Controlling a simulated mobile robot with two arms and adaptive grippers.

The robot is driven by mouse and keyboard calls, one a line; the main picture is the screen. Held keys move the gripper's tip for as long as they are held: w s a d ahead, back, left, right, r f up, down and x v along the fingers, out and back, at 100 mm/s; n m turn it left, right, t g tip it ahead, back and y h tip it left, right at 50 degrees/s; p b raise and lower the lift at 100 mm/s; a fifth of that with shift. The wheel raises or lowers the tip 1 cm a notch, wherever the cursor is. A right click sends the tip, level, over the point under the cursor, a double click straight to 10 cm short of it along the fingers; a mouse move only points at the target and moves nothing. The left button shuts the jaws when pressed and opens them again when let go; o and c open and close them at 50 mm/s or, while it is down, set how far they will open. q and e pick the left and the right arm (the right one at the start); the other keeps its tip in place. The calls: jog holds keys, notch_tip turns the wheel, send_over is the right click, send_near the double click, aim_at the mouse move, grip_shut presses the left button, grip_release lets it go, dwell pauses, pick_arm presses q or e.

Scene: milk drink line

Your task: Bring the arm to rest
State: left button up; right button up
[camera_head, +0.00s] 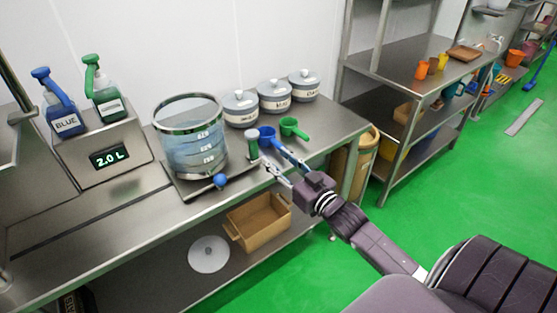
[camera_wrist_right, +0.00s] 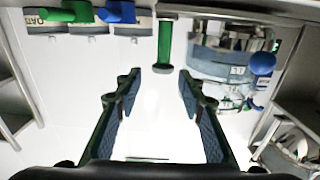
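My right arm comes in from the lower right in the head view and reaches over the steel counter (camera_head: 105,235). My right gripper (camera_head: 272,155) is open, with its fingers near a small green-topped upright piece (camera_head: 252,147) beside the clear tank (camera_head: 190,150). In the right wrist view the two fingers (camera_wrist_right: 162,80) stand apart with nothing between them. The green piece (camera_wrist_right: 165,40) is beyond the fingertips, apart from them. My left gripper does not show in either view.
Three lidded jars (camera_head: 275,97) stand at the back, with a blue scoop (camera_head: 267,133) and a green scoop (camera_head: 292,128) in front. The tank has a blue tap knob (camera_head: 220,180). Blue and green pump bottles (camera_head: 103,92) stand left. Green floor (camera_head: 435,205) is clear right of the counter.

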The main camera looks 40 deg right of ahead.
jog(key=shift+f, duration=0.15)
jog(key=s+d+f+g+h, duration=0.1)
jog(key=s+f+g, duration=0.1)
jog(key=f, duration=0.9)
jog(key=s+f+g+h, duration=0.1)
jog(key=s+f+g, duration=0.2)
jog(key=f, duration=0.9)
jog(key=s+a+f+g, duration=0.1)
jog(key=s+f+g, duration=0.1)
jog(key=s+f, duration=0.45)
jog(key=s+a+f+g, duration=0.1)
jog(key=s+f+g, duration=0.15)
jog(key=f, duration=0.65)
jog(key=s+a+f+g, duration=0.2)
jog(key=s+a+f, duration=0.2)
jog(key=s, duration=0.7)
jog(key=s+a+f+n+g+y, duration=0.1)
jog(key=s+a+f+g, duration=0.2)
jog(key=s+f, duration=0.6)
jog(key=s+a+f+n+g, duration=0.1)
jog(key=s+a+f, duration=0.4)
jog(key=s, duration=0.9)
notch_tip(320, 180, down, 2)
jog(key=shift+s+a+f+g, duration=0.2)
jog(key=shift+s+g, duration=0.15)
jog(key=shift+g, duration=0.4)
